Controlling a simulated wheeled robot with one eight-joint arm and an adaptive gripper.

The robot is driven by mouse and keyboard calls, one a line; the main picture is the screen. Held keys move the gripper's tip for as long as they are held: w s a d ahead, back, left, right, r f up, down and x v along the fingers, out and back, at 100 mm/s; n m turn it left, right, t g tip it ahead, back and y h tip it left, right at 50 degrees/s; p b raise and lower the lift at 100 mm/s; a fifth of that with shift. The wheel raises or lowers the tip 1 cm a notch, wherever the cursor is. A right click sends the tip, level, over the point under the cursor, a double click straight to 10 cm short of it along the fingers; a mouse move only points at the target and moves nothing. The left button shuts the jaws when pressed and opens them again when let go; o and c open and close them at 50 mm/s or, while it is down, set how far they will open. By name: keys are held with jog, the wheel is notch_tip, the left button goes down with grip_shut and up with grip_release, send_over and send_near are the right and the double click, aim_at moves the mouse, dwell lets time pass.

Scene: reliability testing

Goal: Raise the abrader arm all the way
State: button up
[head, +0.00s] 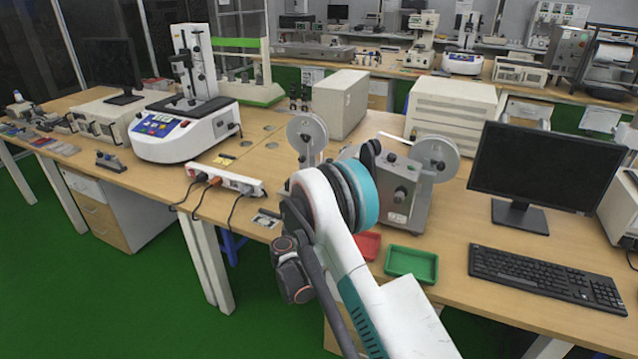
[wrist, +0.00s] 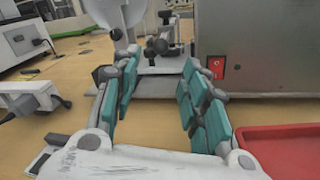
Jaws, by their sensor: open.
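The abrader (head: 400,195) is a grey metal machine with front knobs and pale discs, on the bench right of centre in the head view. My own arm hides part of it there. In the wrist view its grey housing (wrist: 265,50) with a red switch fills the right side. A small grey-and-black mechanism with a dark round knob (wrist: 160,46), perhaps the abrader arm, stands beyond my fingers. My gripper (wrist: 160,72) is open, with teal-padded fingers apart and nothing between them. The mechanism lies ahead between the fingers; I cannot tell whether they touch it. In the head view the gripper is hidden.
A red tray (wrist: 285,150) lies close at the right, beside a green tray (head: 411,264). A monitor (head: 545,172) and keyboard (head: 535,279) are further right. A power strip (head: 225,179) with cables lies at the left. Bare bench shows left of the abrader.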

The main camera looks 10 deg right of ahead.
jog(key=b+x, duration=0.3)
jog(key=x, duration=0.7)
jog(key=shift+w+d+f, duration=0.1)
jog(key=shift+w+d, duration=0.05)
jog(key=shift+w, duration=0.15)
jog(key=shift+x, duration=0.8)
grip_shut()
